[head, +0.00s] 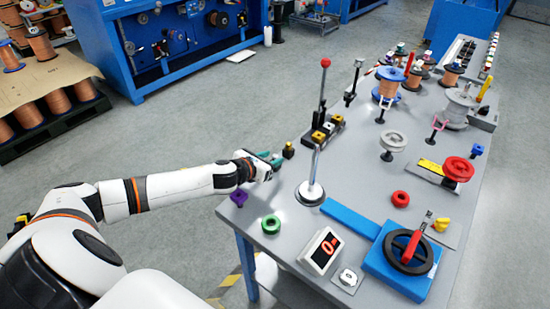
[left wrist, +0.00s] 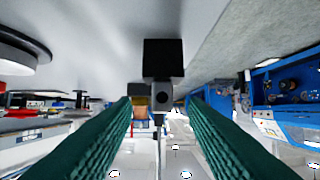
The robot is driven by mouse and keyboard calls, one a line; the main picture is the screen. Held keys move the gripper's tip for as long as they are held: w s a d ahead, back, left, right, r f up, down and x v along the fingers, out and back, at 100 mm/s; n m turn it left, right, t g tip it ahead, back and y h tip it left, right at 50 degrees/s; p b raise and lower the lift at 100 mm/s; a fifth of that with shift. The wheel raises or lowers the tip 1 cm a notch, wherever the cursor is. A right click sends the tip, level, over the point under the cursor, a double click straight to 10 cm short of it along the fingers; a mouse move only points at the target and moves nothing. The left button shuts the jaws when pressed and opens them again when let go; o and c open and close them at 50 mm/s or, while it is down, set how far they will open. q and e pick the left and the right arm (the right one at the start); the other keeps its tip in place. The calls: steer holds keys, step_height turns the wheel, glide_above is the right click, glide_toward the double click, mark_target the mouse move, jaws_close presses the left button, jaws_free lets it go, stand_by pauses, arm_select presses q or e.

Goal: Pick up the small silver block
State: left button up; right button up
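My left gripper (head: 271,159) is at the table's left edge, its teal fingers open. In the left wrist view the open fingers (left wrist: 160,103) frame a small grey block with a round hole (left wrist: 161,94), beside a black block (left wrist: 163,57); nothing is visibly gripped. In the head view a small dark block with a gold-toned top (head: 288,151) stands just beyond the fingertips. A black rack (head: 330,131) behind it holds yellow-topped blocks and a paler one. I cannot tell for sure which is the silver block. My right gripper is not in view.
A purple part (head: 239,197) and a green ring (head: 271,224) lie in front.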

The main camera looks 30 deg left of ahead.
mark_target(274, 157)
arm_select(q)
steer(key=x, duration=0.3)
steer(key=shift+w+f, duration=0.1)
jaws_close()
steer(key=shift+a, duration=0.1)
step_height(274, 157, up, 10)
steer(key=shift+r+p, duration=0.1)
steer(key=shift+p, duration=0.95)
